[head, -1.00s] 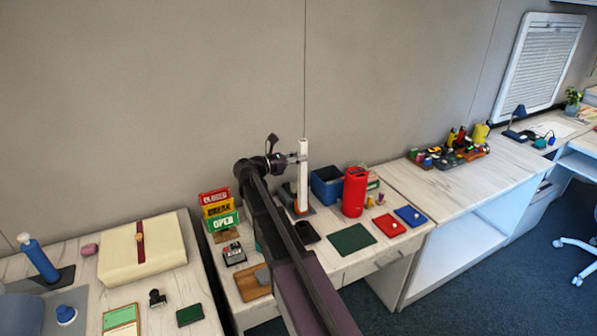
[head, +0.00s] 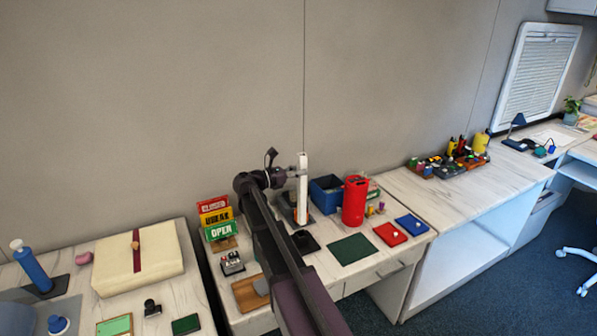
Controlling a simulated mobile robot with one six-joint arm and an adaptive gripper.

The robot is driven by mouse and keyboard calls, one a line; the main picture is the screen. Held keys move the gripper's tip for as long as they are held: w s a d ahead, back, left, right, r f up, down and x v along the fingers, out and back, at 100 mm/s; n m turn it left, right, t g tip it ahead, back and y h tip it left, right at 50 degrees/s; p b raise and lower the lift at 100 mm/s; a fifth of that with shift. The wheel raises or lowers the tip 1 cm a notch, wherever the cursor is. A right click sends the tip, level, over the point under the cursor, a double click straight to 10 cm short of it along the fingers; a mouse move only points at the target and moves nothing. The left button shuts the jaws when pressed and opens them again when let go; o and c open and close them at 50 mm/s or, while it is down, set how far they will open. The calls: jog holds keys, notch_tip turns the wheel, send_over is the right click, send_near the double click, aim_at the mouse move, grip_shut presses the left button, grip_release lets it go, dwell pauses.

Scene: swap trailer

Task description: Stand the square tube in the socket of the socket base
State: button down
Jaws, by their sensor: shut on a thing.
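The white square tube (head: 303,188) stands upright in the head view, near the back of the middle table. My gripper (head: 298,172) is shut on its upper part from the left. The tube's lower end is close to a dark piece with a bit of orange (head: 296,214). I cannot tell whether the tube's end is in a socket, touching or just above. A small black block (head: 304,241) lies in front of the tube; I cannot tell whether this or the dark piece behind is the socket base. My arm hides part of the table to the left.
A blue bin (head: 326,193) and a red canister (head: 355,200) stand close on the right. Stacked signs (head: 215,218) stand on the left. A green mat (head: 351,249), a red pad (head: 390,234) and a blue pad (head: 412,225) lie to the front right.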

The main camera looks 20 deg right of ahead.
jog(key=b, duration=0.4)
send_over(299, 195)
jog(key=shift+w+f, duration=0.2)
jog(key=shift+f, duration=1.85)
jog(key=shift+a+f+b, duration=0.1)
jog(key=shift+f+b, duration=2.65)
jog(key=shift+f, duration=0.15)
dwell(1.9)
dwell(0.4)
jog(key=shift+c, duration=1.7)
grip_release()
